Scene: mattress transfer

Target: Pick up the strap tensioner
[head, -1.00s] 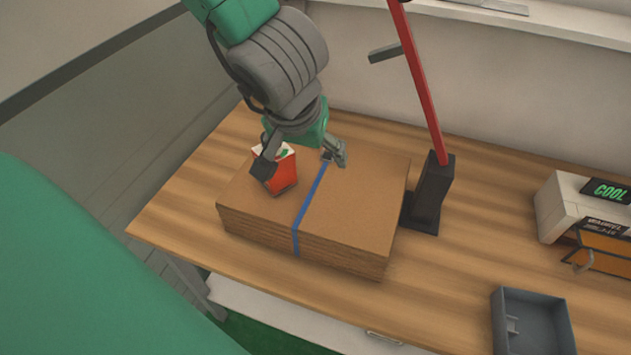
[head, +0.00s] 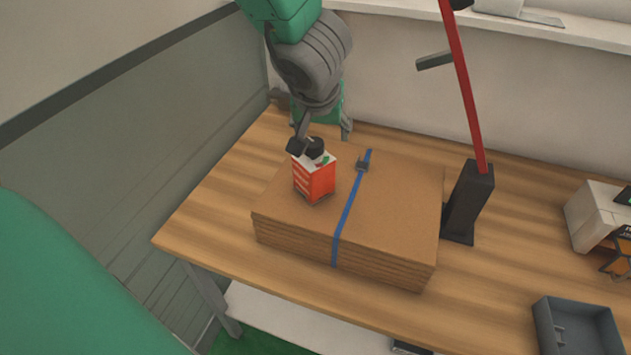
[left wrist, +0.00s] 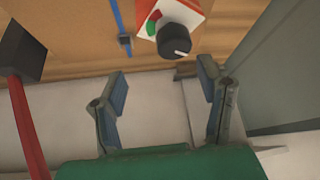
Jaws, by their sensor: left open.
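An orange-red box with a white top and a black knob (head: 315,180) stands on a cardboard stack (head: 390,210). I cannot tell for sure which of these is the strap tensioner. My left gripper (head: 322,138) is open and empty, just behind the box. My right gripper is not in view.
A red bar on a black base (head: 468,200) stands right of the stack and also shows in the left wrist view (left wrist: 22,50). A grey tray (head: 578,328) and a white device (head: 597,212) lie at the right. Bare wooden table (head: 215,215) lies left of the stack.

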